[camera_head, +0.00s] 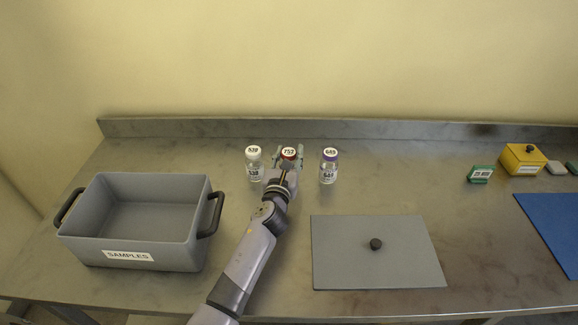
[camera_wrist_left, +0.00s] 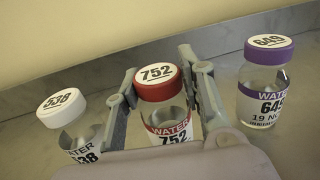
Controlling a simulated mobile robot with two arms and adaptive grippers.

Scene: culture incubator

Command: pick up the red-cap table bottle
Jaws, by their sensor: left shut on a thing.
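The red-cap bottle (camera_head: 289,153) stands between two other bottles near the back of the metal table. In the left wrist view the red-cap bottle (camera_wrist_left: 163,100) has a white top marked 752 and a WATER label. My left gripper (camera_head: 288,160) reaches it from the front, with a finger on each side; in the left wrist view the fingers (camera_wrist_left: 160,95) are shut on it. The gripper hides its lower part in the head view. The bottle looks upright; I cannot tell whether it touches the table. My right gripper is not in view.
A white-cap bottle (camera_head: 253,164) stands close left and a purple-cap bottle (camera_head: 329,166) close right. A grey SAMPLES bin (camera_head: 150,250) is at left, a flat grey lid (camera_head: 350,265) in front. A yellow box (camera_head: 522,160) and blue mat (camera_head: 555,225) lie at right.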

